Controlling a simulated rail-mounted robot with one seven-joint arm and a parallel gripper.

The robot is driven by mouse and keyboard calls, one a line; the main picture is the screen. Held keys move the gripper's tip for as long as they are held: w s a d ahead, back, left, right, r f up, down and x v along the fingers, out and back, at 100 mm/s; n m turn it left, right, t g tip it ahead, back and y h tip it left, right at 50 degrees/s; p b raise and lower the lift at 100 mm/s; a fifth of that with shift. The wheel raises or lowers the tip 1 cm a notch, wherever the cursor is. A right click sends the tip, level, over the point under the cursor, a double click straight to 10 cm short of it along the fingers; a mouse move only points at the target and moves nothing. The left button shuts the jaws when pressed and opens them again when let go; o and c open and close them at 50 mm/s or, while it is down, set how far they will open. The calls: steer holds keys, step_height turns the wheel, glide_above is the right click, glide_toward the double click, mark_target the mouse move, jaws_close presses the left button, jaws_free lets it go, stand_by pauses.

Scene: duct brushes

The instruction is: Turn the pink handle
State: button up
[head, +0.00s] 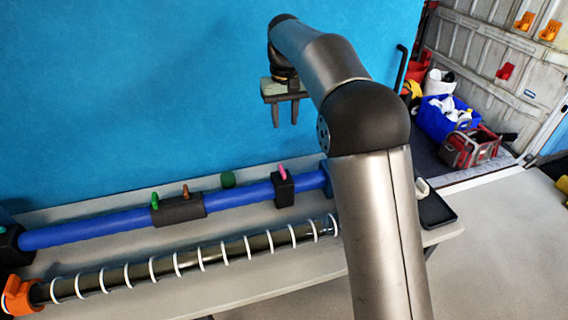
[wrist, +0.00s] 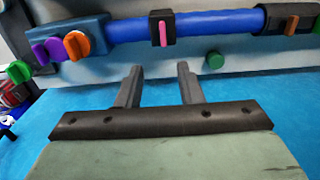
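The pink handle (head: 282,170) is a small upright lever on a black block (head: 284,188) around the blue pipe (head: 90,230). In the wrist view the pink handle (wrist: 163,33) lies beyond the fingertips, roughly in line with the gap between them. My gripper (head: 287,122) is above the pipe near the blue wall, fingers pointing down. It also shows in the wrist view (wrist: 160,68) with its two fingers apart and nothing between them. The gripper is not touching the handle.
A dark block with green (head: 155,197) and brown (head: 185,190) handles sits farther left on the pipe. Orange (wrist: 77,44) and purple (wrist: 46,51) knobs show in the wrist view. A white-ringed dark tube (head: 190,260) lies in front. The blue wall (head: 130,90) stands behind.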

mark_target(282, 169)
steer(key=f, duration=0.5)
steer(key=f+p, duration=0.1)
steer(key=f, duration=0.5)
steer(key=f+p, duration=0.1)
steer(key=f, duration=0.5)
steer(key=shift+w+a+f, duration=0.25)
steer(key=shift+a, duration=0.15)
jaws_close()
